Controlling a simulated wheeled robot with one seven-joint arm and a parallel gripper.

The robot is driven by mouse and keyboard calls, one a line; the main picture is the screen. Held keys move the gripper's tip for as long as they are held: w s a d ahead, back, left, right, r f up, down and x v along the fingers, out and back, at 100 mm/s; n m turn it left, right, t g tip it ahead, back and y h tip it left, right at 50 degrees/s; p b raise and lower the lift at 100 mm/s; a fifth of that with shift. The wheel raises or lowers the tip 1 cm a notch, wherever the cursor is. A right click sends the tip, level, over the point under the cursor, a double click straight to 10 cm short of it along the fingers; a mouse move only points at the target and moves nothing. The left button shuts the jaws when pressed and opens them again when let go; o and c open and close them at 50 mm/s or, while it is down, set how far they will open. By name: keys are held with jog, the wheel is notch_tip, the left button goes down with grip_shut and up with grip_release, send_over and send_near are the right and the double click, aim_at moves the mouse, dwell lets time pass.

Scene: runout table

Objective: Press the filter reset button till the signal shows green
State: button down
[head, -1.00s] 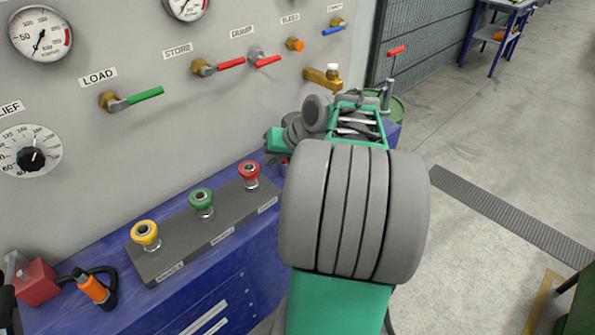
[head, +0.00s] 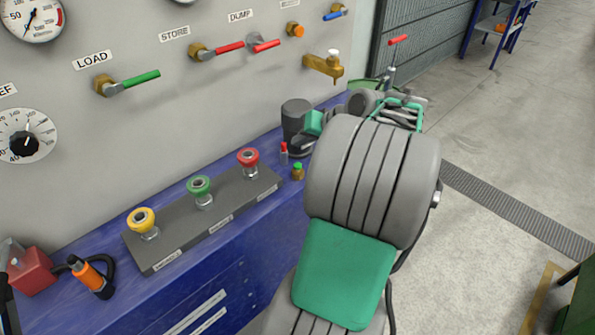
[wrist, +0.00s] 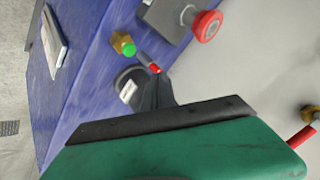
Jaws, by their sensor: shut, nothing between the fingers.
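A small metal pin with a red top (head: 284,150) stands on the blue bench, just right of the red mushroom button. It also shows in the wrist view (wrist: 154,69). In front of it is a small brass fitting with a green top (head: 297,170), which shows green in the wrist view (wrist: 125,45). No readable label tells which is the filter reset button and which the signal. My gripper (head: 301,148) is shut and empty, right beside the red-topped pin. In the wrist view my dark fingers (wrist: 156,90) end close to the red top; I cannot tell whether they touch.
A dark cylinder (head: 296,115) stands behind my gripper. Left is a grey strip (head: 168,243) with yellow (head: 141,219), green (head: 199,187) and red (head: 248,158) mushroom buttons. A brass tap (head: 325,66) and valve levers project from the panel above.

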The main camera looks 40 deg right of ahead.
aim_at(300, 167)
notch_tip(300, 167, down, 5)
jog(key=b, duration=0.3)
jog(key=shift+f, duration=0.15)
dwell(1.7)
jog(key=shift+f, duration=0.4)
jog(key=shift+f+b, duration=0.45)
jog(key=shift+f, duration=0.05)
dwell(0.5)
jog(key=shift+r, duration=0.1)
jog(key=shift+r+p, duration=0.85)
jog(key=shift+r, duration=0.1)
notch_tip(300, 167, up, 5)
jog(key=p, duration=0.4)
